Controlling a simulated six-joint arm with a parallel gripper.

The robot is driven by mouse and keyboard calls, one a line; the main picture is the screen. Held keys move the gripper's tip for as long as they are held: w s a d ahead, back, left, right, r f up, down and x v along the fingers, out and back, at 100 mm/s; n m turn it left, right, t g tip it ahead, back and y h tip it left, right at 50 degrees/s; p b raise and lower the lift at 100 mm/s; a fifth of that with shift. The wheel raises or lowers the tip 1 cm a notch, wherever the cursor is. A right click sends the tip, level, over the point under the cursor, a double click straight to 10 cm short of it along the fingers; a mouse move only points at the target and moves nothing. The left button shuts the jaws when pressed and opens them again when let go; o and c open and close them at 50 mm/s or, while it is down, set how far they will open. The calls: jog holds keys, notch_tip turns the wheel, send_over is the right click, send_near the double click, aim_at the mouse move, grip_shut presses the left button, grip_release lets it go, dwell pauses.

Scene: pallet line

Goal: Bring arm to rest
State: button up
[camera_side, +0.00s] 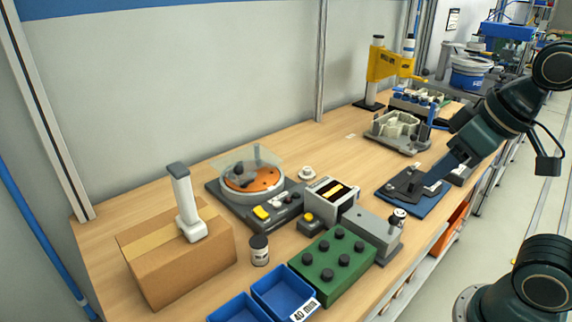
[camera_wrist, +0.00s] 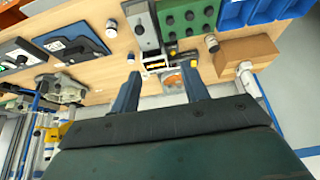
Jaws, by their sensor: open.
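My gripper (camera_side: 432,178) is at the right of the side view, hanging from my dark green arm and pointing down and left. It overlaps the blue board with a dark plate (camera_side: 402,197) in the picture; I cannot tell its exact height above the bench. In the wrist view my gripper (camera_wrist: 162,80) shows two blue fingers spread wide apart, with nothing held between them. The wooden workbench (camera_side: 310,140) runs below, seen through the gap between the fingers along with a grey machine and an orange disc.
A cardboard box (camera_side: 185,260) with a white handheld device (camera_side: 188,205) stands at the front left. A green block with black knobs (camera_side: 333,265), blue bins (camera_side: 285,292), an orange turntable unit (camera_side: 252,185) and a yellow press (camera_side: 388,65) crowd the bench. Open floor lies right.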

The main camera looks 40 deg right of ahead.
jog(key=shift+s+f, duration=0.5)
jog(key=shift+s, duration=0.1)
